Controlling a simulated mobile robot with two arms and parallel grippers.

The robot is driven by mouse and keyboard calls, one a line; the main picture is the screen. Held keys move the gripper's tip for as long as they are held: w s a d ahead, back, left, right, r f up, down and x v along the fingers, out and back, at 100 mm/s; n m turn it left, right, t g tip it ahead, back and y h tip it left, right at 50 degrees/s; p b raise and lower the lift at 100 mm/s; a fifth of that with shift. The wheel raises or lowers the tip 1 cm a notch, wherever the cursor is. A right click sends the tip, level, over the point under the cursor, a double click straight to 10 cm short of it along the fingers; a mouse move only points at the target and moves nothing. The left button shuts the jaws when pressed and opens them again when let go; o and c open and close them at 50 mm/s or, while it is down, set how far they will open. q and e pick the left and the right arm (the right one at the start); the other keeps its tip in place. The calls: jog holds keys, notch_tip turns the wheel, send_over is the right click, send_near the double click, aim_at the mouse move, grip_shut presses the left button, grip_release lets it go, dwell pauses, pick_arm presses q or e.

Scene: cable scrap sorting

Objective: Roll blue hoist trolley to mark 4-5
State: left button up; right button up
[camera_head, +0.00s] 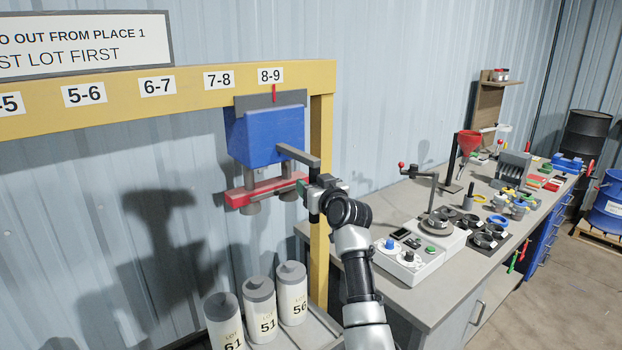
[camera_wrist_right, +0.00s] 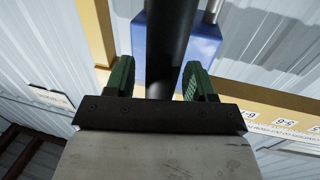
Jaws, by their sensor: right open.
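The blue hoist trolley (camera_head: 265,135) hangs on the yellow beam (camera_head: 200,98) at its right end. Its red pointer stands at the label 8-9 (camera_head: 270,75). A red bar (camera_head: 262,191) with grey cups hangs under it. A grey handle (camera_head: 298,156) sticks out from the trolley toward me. My right gripper (camera_head: 318,188) is at the handle's near end. In the right wrist view the green fingers (camera_wrist_right: 155,80) are open, one on each side of a dark bar (camera_wrist_right: 168,45), with gaps visible. The mark ending in -5 (camera_head: 10,103) is cut off at the left edge. My left gripper is not in view.
Lidded canisters (camera_head: 290,295) with lot numbers stand below the trolley. A yellow post (camera_head: 320,200) holds the beam's right end. A workbench (camera_head: 400,300) with tools, cable rings and a control box stands at the right. The beam left of the trolley is clear.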

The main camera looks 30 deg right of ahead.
jog(key=shift+w+d, duration=0.1)
jog(key=shift+w, duration=0.5)
jog(key=shift+c, duration=0.3)
grip_shut()
